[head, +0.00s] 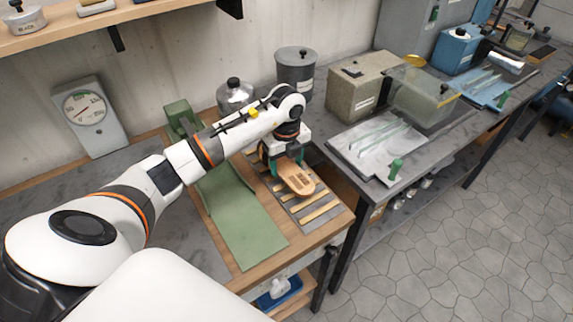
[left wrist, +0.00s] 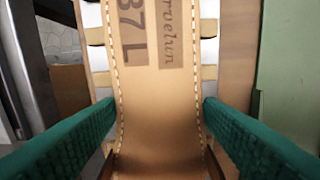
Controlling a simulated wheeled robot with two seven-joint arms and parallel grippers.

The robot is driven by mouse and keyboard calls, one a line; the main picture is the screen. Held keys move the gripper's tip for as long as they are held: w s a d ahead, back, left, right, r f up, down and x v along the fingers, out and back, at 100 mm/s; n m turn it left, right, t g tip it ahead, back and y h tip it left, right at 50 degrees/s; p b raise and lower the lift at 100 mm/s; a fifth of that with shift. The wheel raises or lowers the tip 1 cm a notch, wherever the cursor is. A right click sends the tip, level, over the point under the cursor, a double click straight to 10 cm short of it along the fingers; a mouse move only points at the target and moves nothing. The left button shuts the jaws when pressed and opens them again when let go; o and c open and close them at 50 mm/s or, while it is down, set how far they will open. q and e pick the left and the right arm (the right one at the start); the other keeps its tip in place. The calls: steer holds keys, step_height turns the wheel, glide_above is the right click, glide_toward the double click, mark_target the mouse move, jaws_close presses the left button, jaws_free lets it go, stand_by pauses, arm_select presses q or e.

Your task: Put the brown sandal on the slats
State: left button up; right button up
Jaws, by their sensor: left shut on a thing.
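The brown sandal (head: 296,178) is a tan sole with pale stitching along its edges. It is at the left gripper, over the slats (head: 318,211), which are light wooden strips on a grey base at the bench's right end. My left gripper (head: 282,170) is shut on the sandal. In the left wrist view its green fingers (left wrist: 160,125) press the sandal's two sides, and the sandal (left wrist: 160,90) shows stamped marks "37 L". Slats (left wrist: 98,55) show beside and beneath it. I cannot tell whether the sole touches them. My right gripper is not in view.
A green mat (head: 240,215) lies left of the slats. A grey canister (head: 296,72) and a metal pot (head: 235,95) stand behind. A second bench to the right holds a stone-like box (head: 360,85) and a grey board (head: 370,150) with rods.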

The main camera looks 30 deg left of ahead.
mark_target(286, 168)
arm_select(q)
steer(key=shift+f, duration=0.85)
steer(key=shift+f, duration=0.1)
steer(key=o, duration=1.2)
step_height(286, 168, up, 12)
steer(key=b, duration=0.2)
steer(key=shift+b, duration=0.35)
